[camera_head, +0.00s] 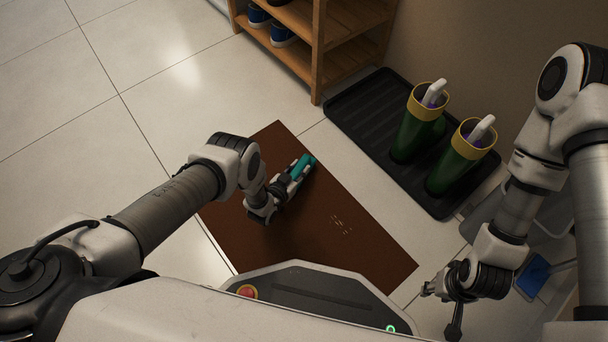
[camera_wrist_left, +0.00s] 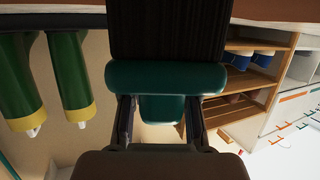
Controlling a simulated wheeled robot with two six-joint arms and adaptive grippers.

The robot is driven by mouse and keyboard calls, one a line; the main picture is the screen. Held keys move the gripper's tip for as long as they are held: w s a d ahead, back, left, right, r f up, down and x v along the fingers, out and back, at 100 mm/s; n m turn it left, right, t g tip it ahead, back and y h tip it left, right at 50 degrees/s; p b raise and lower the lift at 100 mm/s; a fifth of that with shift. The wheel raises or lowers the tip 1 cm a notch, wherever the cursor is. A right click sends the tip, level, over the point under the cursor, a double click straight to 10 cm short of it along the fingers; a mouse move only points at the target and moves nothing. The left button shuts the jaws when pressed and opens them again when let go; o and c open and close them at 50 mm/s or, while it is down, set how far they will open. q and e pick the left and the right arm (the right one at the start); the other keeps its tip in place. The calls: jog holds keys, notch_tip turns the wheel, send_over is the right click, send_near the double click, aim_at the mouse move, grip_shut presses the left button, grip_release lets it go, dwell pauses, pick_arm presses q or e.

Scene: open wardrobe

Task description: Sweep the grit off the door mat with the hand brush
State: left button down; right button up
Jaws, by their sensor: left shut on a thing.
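The brown door mat (camera_head: 362,248) lies flat on the tiled floor, with a small patch of pale grit (camera_head: 342,225) right of its middle. My left gripper (camera_head: 284,186) is over the mat and shut on the teal hand brush (camera_head: 303,166). In the left wrist view the brush (camera_wrist_left: 165,78) lies across the fingers, its dark bristles at the top of the picture. In the head view the bristles are hidden, so contact with the mat cannot be told. My right gripper (camera_head: 440,299) is off the mat, beyond its lower right corner; its jaw opening is unclear.
A black ribbed tray (camera_head: 360,110) holds two green boots (camera_head: 418,125) with yellow rims beside the mat's upper right edge. A wooden shoe rack (camera_head: 318,50) with blue shoes stands at the top. A blue object (camera_head: 532,275) is at lower right. The floor left is clear.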

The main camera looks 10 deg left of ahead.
pick_arm(q)
jog(key=shift+w+a+b, duration=0.7)
jog(key=shift+w+a, duration=0.25)
jog(key=shift+a, duration=0.2)
jog(key=shift+w+a, duration=0.3)
jog(key=shift+a, duration=0.1)
notch_tip(320, 180, up, 6)
jog(key=p, duration=0.5)
jog(key=shift+r, duration=0.1)
notch_tip(320, 180, up, 3)
jog(key=p, duration=0.2)
jog(key=shift+p, duration=0.3)
jog(key=shift+d, duration=0.1)
